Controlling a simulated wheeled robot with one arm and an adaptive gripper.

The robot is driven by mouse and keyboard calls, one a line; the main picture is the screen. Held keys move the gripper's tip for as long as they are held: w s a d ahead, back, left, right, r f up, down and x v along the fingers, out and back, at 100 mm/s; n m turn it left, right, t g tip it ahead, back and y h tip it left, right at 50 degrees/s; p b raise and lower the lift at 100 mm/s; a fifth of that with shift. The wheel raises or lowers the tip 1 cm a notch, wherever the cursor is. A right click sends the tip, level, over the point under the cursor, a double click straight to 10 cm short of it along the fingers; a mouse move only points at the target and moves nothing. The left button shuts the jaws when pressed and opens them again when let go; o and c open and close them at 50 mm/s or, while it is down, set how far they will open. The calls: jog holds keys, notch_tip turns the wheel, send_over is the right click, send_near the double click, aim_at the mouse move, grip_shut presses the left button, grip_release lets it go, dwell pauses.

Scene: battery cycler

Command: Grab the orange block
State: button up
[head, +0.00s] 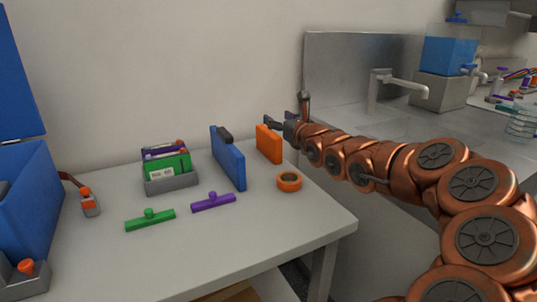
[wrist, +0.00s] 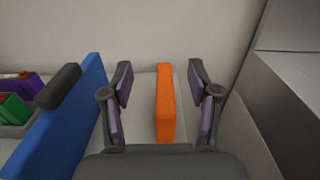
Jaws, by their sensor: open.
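The orange block (head: 268,143) stands upright on the white table, right of the blue panel, in the head view. In the wrist view the orange block (wrist: 165,105) is a narrow slab between the two fingers. My gripper (wrist: 162,88) is open, with one finger on each side of the block and a visible gap on both sides. In the head view my gripper (head: 283,119) is seen at the arm's end, just behind and right of the block, and its fingers are partly hidden. Whether the fingertips are low enough to flank the block's lower part I cannot tell.
A blue panel (head: 228,157) with a dark handle stands left of the block. An orange ring (head: 289,182) lies in front. Purple (head: 213,202) and green (head: 150,219) handled bars lie nearer. A grey holder (head: 172,183) stands left. A metal sink (head: 345,122) is at right.

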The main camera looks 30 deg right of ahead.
aim_at(279, 144)
jog(key=f, duration=0.2)
jog(key=f+b, duration=0.1)
jog(key=f, duration=0.5)
jog(key=shift+d+f, duration=0.15)
jog(key=shift+d, duration=0.15)
jog(key=shift+w+f, duration=0.1)
jog(key=shift+w, duration=0.05)
jog(key=shift+w+d+b, duration=0.15)
jog(key=shift+w+b, duration=0.05)
jog(key=shift+w, duration=1.6)
jog(key=shift+w+d+b, duration=0.1)
jog(key=shift+w+b, duration=0.05)
jog(key=shift+w, duration=1.6)
jog(key=shift+c, duration=0.3)
jog(key=c, duration=0.9)
